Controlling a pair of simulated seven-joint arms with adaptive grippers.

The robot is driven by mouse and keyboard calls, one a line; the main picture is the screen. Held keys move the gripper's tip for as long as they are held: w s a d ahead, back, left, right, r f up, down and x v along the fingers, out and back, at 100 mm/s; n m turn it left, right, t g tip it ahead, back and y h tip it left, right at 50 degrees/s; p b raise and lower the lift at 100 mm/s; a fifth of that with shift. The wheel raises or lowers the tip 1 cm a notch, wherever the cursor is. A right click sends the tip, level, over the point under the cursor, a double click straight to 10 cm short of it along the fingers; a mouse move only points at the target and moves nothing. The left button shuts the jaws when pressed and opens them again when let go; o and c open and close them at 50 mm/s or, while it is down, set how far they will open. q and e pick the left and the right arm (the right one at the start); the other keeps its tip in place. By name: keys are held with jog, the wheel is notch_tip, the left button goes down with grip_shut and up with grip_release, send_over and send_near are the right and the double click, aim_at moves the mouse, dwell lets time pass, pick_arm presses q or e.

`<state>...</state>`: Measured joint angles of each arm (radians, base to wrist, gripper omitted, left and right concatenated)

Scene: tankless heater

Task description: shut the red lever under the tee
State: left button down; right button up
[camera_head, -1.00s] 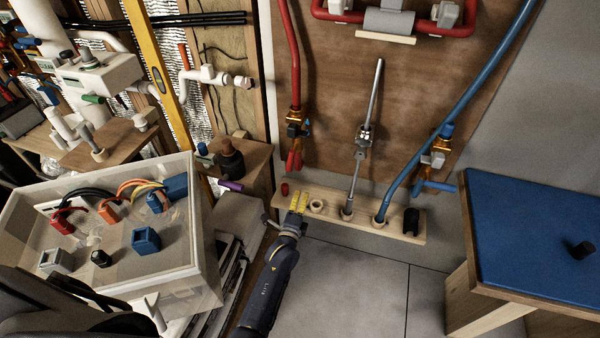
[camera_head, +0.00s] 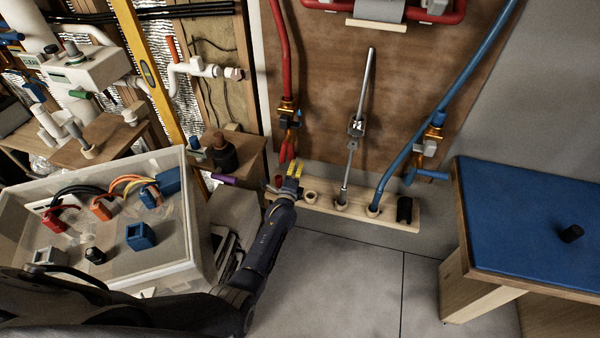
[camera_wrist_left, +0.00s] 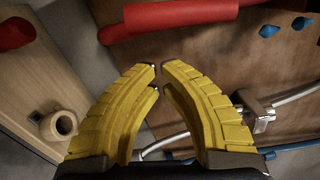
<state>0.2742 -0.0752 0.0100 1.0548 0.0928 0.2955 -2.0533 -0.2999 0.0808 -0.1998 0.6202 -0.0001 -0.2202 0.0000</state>
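The red lever (camera_head: 287,150) hangs below the brass tee (camera_head: 290,111) at the lower end of the red pipe. In the left wrist view the red lever (camera_wrist_left: 175,17) crosses the top, beyond my fingertips. My left gripper (camera_head: 295,170) is just below the lever in the head view, its yellow fingers pointing up toward it. In the left wrist view the curved fingers of my left gripper (camera_wrist_left: 159,76) have their tips drawn almost together, with only a thin gap and nothing between them. I cannot tell whether they touch the lever. My right gripper is out of view.
A wooden strip (camera_head: 390,217) with sockets, a metal rod (camera_head: 359,105) and a black holder (camera_head: 404,209) lies beneath. A blue pipe (camera_head: 462,80) with its valve is to the right. A clear bin (camera_head: 190,222) and a blue-topped table (camera_head: 530,215) flank the open floor.

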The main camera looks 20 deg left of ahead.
pick_arm(q)
jog(key=shift+w+a+r, duration=0.1)
jog(key=shift+w+a, duration=0.05)
jog(key=shift+a, duration=0.35)
jog(key=shift+w+a+r, duration=0.1)
jog(key=shift+w+a, duration=0.05)
jog(key=shift+a, duration=0.3)
jog(key=shift+a+f+m, duration=0.1)
jog(key=shift+a+m, duration=0.1)
jog(key=shift+m, duration=0.2)
